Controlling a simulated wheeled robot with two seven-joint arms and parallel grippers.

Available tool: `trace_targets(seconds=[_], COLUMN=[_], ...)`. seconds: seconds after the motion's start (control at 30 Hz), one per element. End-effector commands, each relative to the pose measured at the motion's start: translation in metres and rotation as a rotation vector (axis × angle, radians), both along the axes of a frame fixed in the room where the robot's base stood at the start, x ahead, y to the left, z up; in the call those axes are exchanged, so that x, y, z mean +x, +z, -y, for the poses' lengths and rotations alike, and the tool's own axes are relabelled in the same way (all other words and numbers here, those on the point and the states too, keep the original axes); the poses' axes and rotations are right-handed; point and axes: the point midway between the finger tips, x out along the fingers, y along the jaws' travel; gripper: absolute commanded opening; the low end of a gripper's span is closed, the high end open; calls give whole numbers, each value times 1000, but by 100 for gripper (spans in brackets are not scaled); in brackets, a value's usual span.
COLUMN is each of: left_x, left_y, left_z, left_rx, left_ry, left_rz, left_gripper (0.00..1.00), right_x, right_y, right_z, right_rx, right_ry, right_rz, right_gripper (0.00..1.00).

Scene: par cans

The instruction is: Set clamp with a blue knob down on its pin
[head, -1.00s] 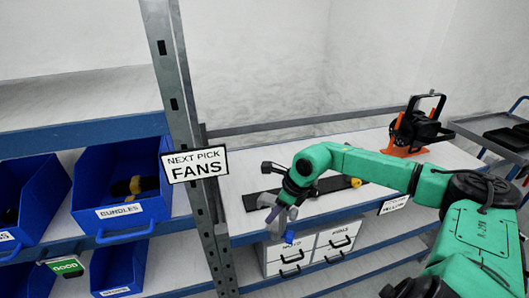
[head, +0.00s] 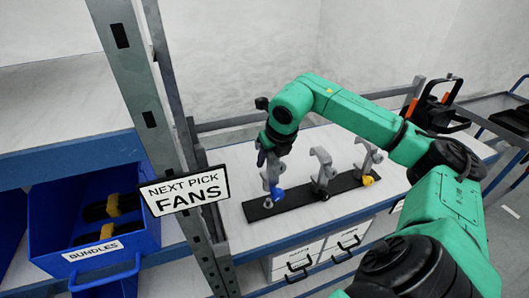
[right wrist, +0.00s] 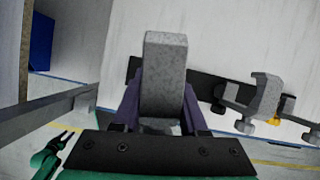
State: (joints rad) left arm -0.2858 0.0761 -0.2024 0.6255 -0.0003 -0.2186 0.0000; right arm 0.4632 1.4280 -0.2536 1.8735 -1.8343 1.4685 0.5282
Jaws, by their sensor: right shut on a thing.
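The grey clamp with a blue knob (head: 277,192) is upright over the left end of a black strip (head: 295,202) on the bench. My right gripper (head: 267,160) is shut on its upper part. In the right wrist view, the clamp's grey body (right wrist: 165,75) stands between my purple fingers (right wrist: 162,112). The clamp's pin is hidden, and I cannot tell whether the clamp's foot touches the strip.
A clamp with a dark knob (head: 321,172) and a clamp with a yellow knob (head: 367,163) stand on the strip to the right. A metal post (head: 150,110) with a FANS sign (head: 184,190) rises at left. An orange and black device (head: 434,108) stands at back right.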

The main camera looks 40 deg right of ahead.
Motion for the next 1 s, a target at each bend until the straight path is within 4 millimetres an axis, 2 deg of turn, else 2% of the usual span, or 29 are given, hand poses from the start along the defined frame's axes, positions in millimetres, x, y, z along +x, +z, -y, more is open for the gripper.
trace_targets(seconds=[0.1,0.2,0.33,0.53,0.8,1.0], left_x=[-25,-34,-28,-1,-11,-13], left_y=[-10,-16,-22,-29,-45,-49], left_z=[-4,-6,-6,-4,-5,-4], left_rx=[7,10,10,5,7,6], left_ry=[0,0,1,1,2,3], left_rz=[-39,-54,-45,-1,-17,-20], left_gripper=[50,50,50,50,50,50], right_x=[0,0,0,0,0,0], right_y=[-9,-16,-24,-36,-53,-56], right_z=[0,0,0,0,0,0], right_rx=[0,0,-1,-1,-1,0], right_ry=[0,1,1,1,1,1], right_rz=[0,0,1,1,1,2], right_gripper=[0,0,0,0,0,0])
